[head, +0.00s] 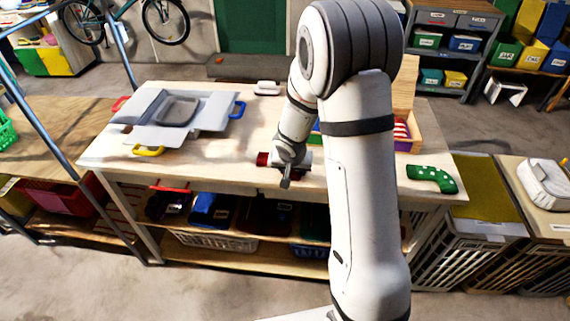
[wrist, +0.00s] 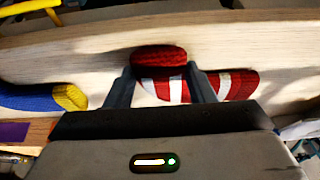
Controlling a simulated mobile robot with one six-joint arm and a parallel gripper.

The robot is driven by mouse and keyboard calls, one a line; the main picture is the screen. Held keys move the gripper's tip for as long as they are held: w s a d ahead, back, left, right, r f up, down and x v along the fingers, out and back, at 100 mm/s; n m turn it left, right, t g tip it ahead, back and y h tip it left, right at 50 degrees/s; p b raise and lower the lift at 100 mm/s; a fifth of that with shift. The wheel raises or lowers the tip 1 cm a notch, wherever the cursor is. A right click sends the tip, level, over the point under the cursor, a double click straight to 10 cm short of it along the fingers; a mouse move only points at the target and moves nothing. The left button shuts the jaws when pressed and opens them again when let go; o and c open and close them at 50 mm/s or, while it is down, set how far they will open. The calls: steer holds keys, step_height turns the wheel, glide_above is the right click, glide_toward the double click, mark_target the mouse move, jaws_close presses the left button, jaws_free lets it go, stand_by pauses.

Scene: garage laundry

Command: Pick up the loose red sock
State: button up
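A red knit sock with white stripes (wrist: 173,90) lies on the wooden worktable in the wrist view, its plain red end (wrist: 158,60) towards the top and its striped part reaching right. My gripper (wrist: 160,68) is low over it, with one finger on each side of the red end. The fingers are wide apart, and I see no clear squeeze on the cloth. The right finger hides some of the striped part. In the head view, my gripper (head: 286,180) is near the worktable's front edge, and a bit of the red sock (head: 262,159) shows left of it.
A blue sock with a yellow toe (wrist: 40,97) lies left in the wrist view. In the head view, a green dotted sock (head: 432,178) lies right and a grey tray (head: 205,111) stands left. A wooden box (head: 414,130) holds something red-striped. My arm hides part of the table.

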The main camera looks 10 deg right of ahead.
steer(key=c, duration=0.4)
